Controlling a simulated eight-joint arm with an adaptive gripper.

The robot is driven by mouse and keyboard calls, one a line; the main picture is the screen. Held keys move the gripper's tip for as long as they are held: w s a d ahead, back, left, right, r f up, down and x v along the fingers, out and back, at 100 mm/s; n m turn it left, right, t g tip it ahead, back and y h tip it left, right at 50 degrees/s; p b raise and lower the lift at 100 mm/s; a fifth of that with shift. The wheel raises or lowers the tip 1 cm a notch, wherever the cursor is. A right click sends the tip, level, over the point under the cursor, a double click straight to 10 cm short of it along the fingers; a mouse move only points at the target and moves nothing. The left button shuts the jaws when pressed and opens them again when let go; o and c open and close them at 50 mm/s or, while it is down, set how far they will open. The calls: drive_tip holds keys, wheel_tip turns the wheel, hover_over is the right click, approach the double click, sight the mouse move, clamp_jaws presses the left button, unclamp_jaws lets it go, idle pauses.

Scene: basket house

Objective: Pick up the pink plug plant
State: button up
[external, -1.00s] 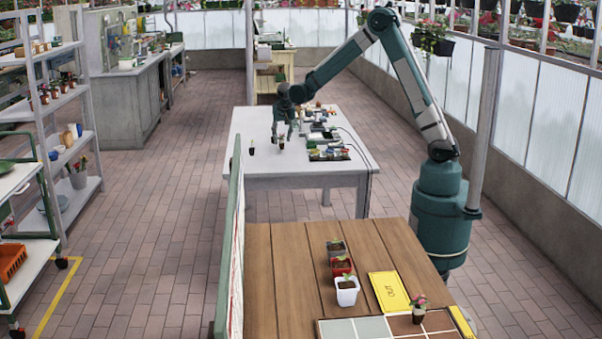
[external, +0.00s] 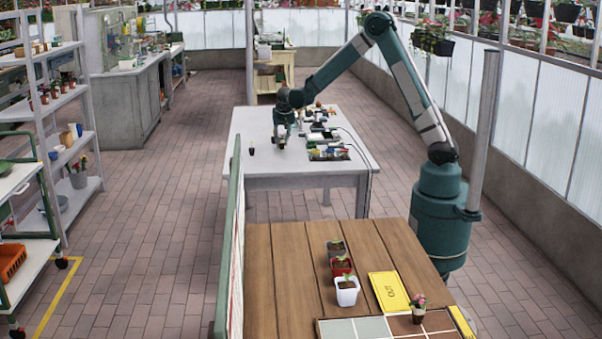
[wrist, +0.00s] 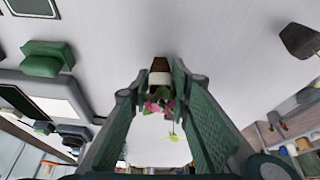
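The pink plug plant (wrist: 158,102) shows in the wrist view between my gripper's two green fingers, with pink blooms, green leaves and a brown plug with a pale band. In the external view my gripper (external: 281,138) hangs low over the far grey-white table (external: 262,173) and hides the plant. In the wrist view my gripper (wrist: 158,82) looks open, its fingers on either side of the plant with narrow gaps at the tips. Whether either finger touches the plug is hard to tell.
A second dark plug plant (external: 251,148) stands to the left; its dark plug (wrist: 300,40) is at the wrist view's right. A black tray of small items (external: 328,153) lies close on the right. The table's left part is mostly clear.

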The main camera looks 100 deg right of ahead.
drive_tip(key=shift+c, duration=1.2)
drive_tip(key=shift+r+p, duration=1.35)
drive_tip(key=shift+r, duration=3.7)
